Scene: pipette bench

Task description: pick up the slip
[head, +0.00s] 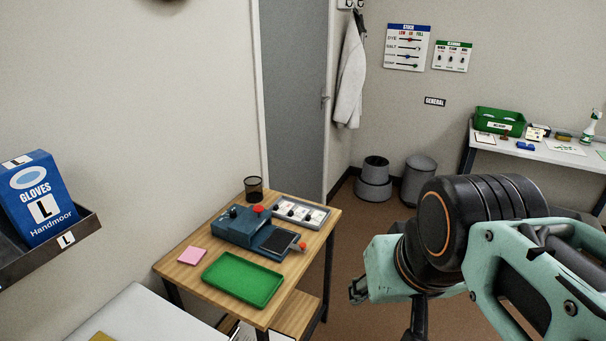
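A small flat pink square (193,256), which looks like the slip, lies on the left part of the small wooden table (184,272). It is left of the green tray (243,280) and apart from it. My gripper (358,291) is to the right of the table, with floor behind it in the picture, well away from the pink square. Only a small dark part of its fingers shows past my arm. Whether they are open or shut cannot be made out.
A glove box (42,198) sits in a wall holder at left.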

